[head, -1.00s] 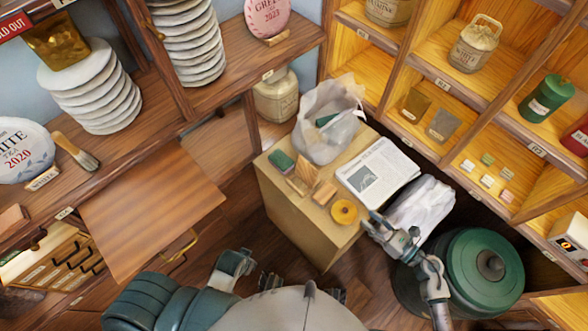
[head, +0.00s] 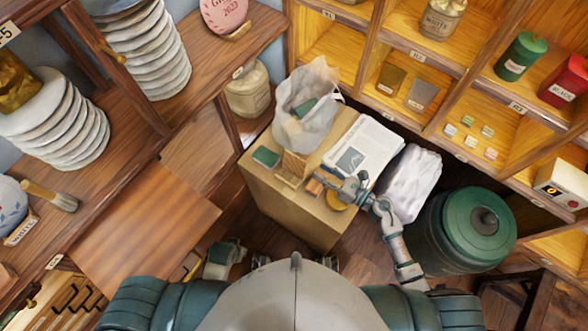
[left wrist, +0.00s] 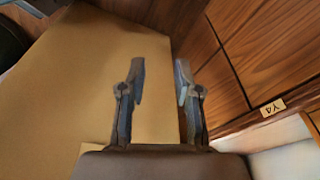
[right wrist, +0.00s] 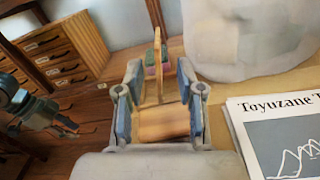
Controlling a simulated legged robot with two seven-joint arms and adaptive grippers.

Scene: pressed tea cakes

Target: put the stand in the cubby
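A small wooden stand (head: 293,168) with an upright back is on top of the tan cabinet (head: 300,222). A small wooden block (head: 315,186) lies right of it, close to my right gripper (head: 330,184). In the right wrist view, my right gripper (right wrist: 157,100) is open, with a wooden piece (right wrist: 163,122) between or just beyond its fingers; contact is unclear. A wooden upright (right wrist: 154,50) rises behind. My left gripper (head: 225,256) is low, left of the cabinet; the left wrist view shows it (left wrist: 160,85) open and empty. Lit wooden cubbies (head: 335,52) fill the upper right.
A clear bag (head: 306,108), a green block (head: 266,157), a newspaper (head: 364,147) and a yellow round thing (head: 338,201), partly hidden by my gripper, crowd the cabinet top. A white bag (head: 413,180) and green canister (head: 463,230) stand right. Some cubbies look empty.

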